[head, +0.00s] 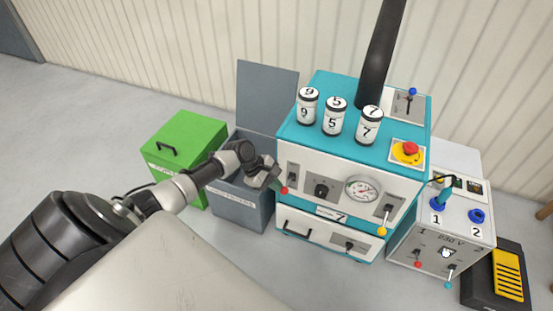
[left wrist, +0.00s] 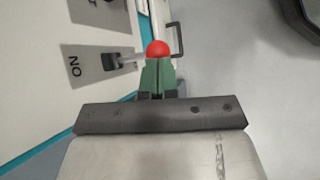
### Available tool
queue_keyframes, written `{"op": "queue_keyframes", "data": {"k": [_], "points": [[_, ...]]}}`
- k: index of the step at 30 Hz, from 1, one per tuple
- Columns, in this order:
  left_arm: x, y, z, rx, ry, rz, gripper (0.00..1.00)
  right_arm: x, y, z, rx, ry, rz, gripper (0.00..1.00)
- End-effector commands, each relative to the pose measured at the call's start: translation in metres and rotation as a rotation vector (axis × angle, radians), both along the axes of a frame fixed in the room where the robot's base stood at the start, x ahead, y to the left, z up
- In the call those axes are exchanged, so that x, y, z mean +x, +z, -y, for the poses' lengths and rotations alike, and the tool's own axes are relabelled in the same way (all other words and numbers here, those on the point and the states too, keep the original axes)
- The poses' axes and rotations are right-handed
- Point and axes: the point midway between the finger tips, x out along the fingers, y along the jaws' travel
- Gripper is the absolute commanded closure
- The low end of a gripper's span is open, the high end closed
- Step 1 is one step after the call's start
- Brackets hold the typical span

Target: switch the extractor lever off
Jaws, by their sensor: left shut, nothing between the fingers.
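A lever with a red knob (head: 284,190) sticks out from the left of the teal and white machine's front. In the left wrist view the red knob (left wrist: 157,47) is on a metal rod from a dark pivot on a grey plate, with "ON" lettering beside it. My left gripper (head: 275,182) is at this knob. In the left wrist view its green fingers (left wrist: 158,70) are shut and empty, tips right at the knob; I cannot tell if they touch. A blue-knobbed lever (head: 412,92) is on top and a yellow-knobbed lever (head: 383,231) at front right. I cannot read which is the extractor's.
The machine (head: 350,160) carries several numbered cylinders, a black pipe (head: 378,60) and a red stop button (head: 410,148). A grey bin (head: 245,205) with raised lid and a green box (head: 185,140) stand left. A 230 V unit (head: 440,235) and black-yellow pedal (head: 508,275) are right.

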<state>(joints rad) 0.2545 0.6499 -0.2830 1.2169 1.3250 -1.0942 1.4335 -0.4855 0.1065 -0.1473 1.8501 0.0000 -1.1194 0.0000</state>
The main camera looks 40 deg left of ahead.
Motion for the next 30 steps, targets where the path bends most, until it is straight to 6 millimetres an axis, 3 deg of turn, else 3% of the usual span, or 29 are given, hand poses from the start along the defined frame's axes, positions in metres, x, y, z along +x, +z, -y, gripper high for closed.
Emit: {"op": "queue_keyframes", "data": {"k": [18, 30], "points": [[-0.004, -0.008, 0.002, 0.021, 0.001, 0.096, 1.0, -0.015, -0.045, 0.002, -0.003, 0.005, -0.026, 0.57], [-0.007, -0.018, 0.002, 0.053, 0.001, 0.226, 1.0, -0.016, -0.049, 0.002, -0.002, 0.005, -0.027, 0.57]]}}
